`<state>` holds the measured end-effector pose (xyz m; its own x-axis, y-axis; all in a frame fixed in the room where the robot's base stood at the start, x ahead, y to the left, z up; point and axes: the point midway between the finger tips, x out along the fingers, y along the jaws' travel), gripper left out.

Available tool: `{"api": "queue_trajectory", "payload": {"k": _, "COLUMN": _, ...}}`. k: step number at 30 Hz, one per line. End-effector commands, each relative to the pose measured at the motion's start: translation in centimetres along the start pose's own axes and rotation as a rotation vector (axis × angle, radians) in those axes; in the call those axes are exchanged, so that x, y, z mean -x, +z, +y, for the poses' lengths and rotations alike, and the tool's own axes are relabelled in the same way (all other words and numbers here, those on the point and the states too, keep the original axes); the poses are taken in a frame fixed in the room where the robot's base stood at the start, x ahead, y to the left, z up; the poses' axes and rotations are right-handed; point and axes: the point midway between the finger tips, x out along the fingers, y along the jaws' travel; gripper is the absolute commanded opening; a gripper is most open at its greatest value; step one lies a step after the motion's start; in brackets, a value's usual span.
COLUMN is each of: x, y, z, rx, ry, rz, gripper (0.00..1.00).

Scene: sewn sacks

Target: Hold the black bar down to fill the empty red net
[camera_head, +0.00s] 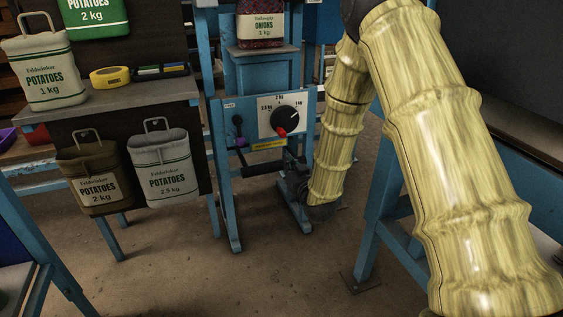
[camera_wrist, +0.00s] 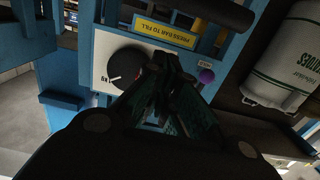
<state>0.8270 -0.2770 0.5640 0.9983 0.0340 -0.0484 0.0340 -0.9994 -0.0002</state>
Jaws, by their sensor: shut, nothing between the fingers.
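The red net (camera_head: 261,42) hangs at the top of the blue filling machine (camera_head: 226,175), with a white onions 1 kg label across it. Its top is cut off, and I cannot tell how full it is. The black bar (camera_head: 262,169) sticks out low on the machine, under a yellow label. It also crosses the top of the wrist view (camera_wrist: 215,12). My gripper (camera_head: 292,160) is small and dark against the machine in the head view. In the wrist view its fingers (camera_wrist: 172,62) are together and empty, pointing at the panel, apart from the bar.
A dial (camera_head: 285,119) with a red pointer end and a purple knob (camera_head: 240,141) are on the machine. Potato sacks (camera_head: 163,168) hang from the dark stand at left; another sack (camera_head: 45,75) stands on its shelf by yellow tape (camera_head: 110,76). Blue table legs stand at right.

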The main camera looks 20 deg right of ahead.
Motion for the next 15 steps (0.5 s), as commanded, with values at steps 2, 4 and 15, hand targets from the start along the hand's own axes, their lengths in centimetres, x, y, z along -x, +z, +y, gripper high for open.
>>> {"api": "queue_trajectory", "payload": {"k": 2, "x": -0.7, "y": 0.1, "z": 0.0, "rx": 0.001, "ry": 0.0, "rz": 0.001, "gripper": 0.0}}
{"api": "queue_trajectory", "payload": {"k": 4, "x": -1.4, "y": 0.2, "z": 0.0, "rx": 0.001, "ry": -0.001, "rz": 0.002, "gripper": 0.0}}
{"api": "queue_trajectory", "payload": {"k": 15, "x": -7.4, "y": 0.3, "z": -0.1, "rx": 0.0, "ry": -0.001, "rz": 0.002, "gripper": 0.0}}
